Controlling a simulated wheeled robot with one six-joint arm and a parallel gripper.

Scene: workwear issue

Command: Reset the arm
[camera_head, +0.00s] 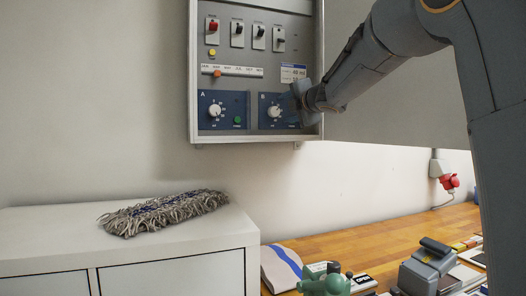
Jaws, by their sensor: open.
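My arm reaches in from the right side of the head view. My gripper (301,96) is at the lower right of a grey wall-mounted control panel (262,52). It is in front of the right edge of the blue field marked B, just right of its white dial (275,112). I cannot tell whether it touches the panel. The fingers are small and partly hidden by the wrist; nothing held is visible. A matching blue field marked A with a white dial (214,110) is to the left, clear of the arm.
The panel carries several switches, one with a red knob (213,26), and an orange slider (217,73). A grey mop head (165,212) lies on a white cabinet (60,228). A wooden worktop (375,240) holds a green device (325,281) and a grey device (428,267). A red plug (449,182) hangs at right.

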